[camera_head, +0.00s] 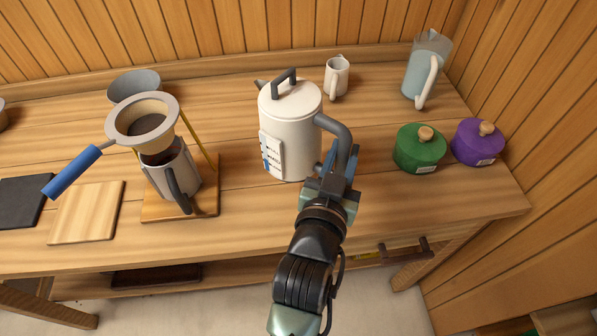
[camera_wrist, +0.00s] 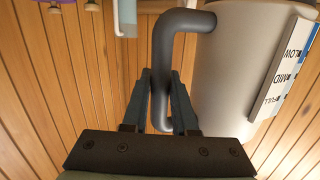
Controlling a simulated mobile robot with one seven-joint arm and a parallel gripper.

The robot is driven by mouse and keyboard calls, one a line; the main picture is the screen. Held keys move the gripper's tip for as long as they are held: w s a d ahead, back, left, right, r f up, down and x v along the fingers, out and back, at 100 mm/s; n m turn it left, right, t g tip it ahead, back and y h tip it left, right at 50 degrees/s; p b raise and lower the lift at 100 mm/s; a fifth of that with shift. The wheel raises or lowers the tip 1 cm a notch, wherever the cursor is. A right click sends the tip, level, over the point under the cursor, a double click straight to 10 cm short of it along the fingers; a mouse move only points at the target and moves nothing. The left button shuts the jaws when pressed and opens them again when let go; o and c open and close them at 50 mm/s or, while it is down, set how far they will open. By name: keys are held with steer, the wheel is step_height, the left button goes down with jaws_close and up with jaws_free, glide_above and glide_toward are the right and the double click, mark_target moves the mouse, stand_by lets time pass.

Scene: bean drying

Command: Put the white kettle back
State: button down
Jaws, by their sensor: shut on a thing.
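The white kettle (camera_head: 290,118) is a tall white cylinder with a dark grey top handle, a dark grey side handle (camera_head: 337,128) and a label panel on its front. It looks upright at the middle of the wooden counter; I cannot tell whether its base touches the wood. My gripper (camera_head: 335,175) is shut on the side handle, at the kettle's right. In the wrist view, the fingers (camera_wrist: 160,105) close around the lower part of the handle, and the kettle's white body (camera_wrist: 235,70) fills the right side. The kettle's far side is hidden.
On the counter (camera_head: 240,225), a coffee dripper stand (camera_head: 205,200) with a blue-handled filter stands left. A white mug (camera_head: 337,76) is behind the kettle. A pitcher (camera_head: 422,70), a green canister (camera_head: 418,152) and a purple canister (camera_head: 475,147) stand right. The wood wall rises behind.

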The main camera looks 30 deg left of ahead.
steer(key=shift+w+a+r, duration=0.35)
steer(key=shift+w, duration=0.05)
steer(key=shift+w+a+f, duration=0.1)
steer(key=shift+w+f, duration=0.05)
steer(key=shift+f, duration=0.1)
steer(key=f, duration=0.4)
steer(key=shift+s+f, duration=0.2)
steer(key=shift+f, duration=0.15)
steer(key=shift+f+b, duration=0.35)
steer(key=shift+f, duration=1.8)
steer(key=c, duration=0.7)
jaws_free()
steer(key=shift+f, duration=0.15)
steer(key=s+d+r, duration=0.1)
steer(key=s+d, duration=0.1)
steer(key=s, duration=0.9)
steer(key=shift+s+r+b, duration=0.25)
steer(key=shift+s+b, duration=0.15)
steer(key=shift+b, duration=0.05)
